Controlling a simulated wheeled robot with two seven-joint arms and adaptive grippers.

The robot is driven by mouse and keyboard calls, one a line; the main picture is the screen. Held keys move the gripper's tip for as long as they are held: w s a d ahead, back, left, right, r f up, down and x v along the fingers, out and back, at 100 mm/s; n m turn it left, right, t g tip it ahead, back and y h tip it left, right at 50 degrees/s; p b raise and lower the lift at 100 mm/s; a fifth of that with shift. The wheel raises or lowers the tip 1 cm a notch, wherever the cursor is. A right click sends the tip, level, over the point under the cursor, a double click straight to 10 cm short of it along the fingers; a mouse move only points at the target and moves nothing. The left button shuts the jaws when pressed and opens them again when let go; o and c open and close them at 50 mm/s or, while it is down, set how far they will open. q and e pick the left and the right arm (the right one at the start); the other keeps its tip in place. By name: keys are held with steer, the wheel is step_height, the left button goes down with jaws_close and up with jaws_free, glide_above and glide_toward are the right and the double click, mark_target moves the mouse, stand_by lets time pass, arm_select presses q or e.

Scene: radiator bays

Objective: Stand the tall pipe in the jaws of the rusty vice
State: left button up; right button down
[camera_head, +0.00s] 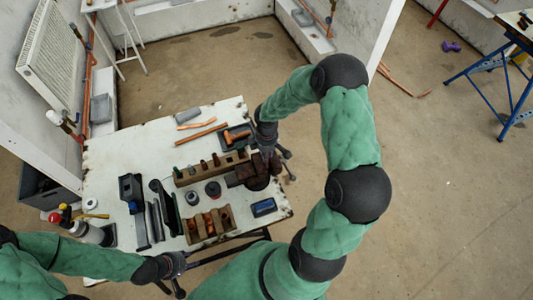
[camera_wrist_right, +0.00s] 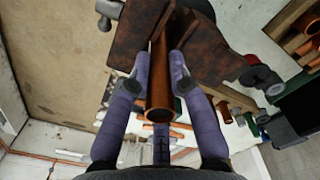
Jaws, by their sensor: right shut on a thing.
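The tall copper pipe (camera_wrist_right: 160,98) is between the purple fingers of my right gripper (camera_wrist_right: 156,68) in the right wrist view, its open end towards the camera. My right gripper is shut on it and also shows in the head view (camera_head: 268,152), just above the rusty vice (camera_head: 254,173). In the wrist view the pipe's far part runs between the brown jaws of the vice (camera_wrist_right: 212,65); I cannot tell how deep it sits. In the head view my arm and gripper hide the pipe. My left gripper (camera_head: 175,279) is low at the left, near the table's front edge; its fingers are unclear.
The worn white table (camera_head: 110,165) carries a wooden rack (camera_head: 208,168) with short pieces, a wooden block with copper fittings (camera_head: 208,226), a blue box (camera_head: 263,207), dark tools (camera_head: 133,193) and loose copper pipes (camera_head: 201,133). Bottles (camera_head: 88,232) stand at the left corner.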

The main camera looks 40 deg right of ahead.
steer(key=c, duration=1.1)
jaws_free()
steer(key=shift+o, duration=0.2)
steer(key=shift+r, duration=0.1)
steer(key=shift+r+p, duration=2.55)
steer(key=shift+r, duration=0.9)
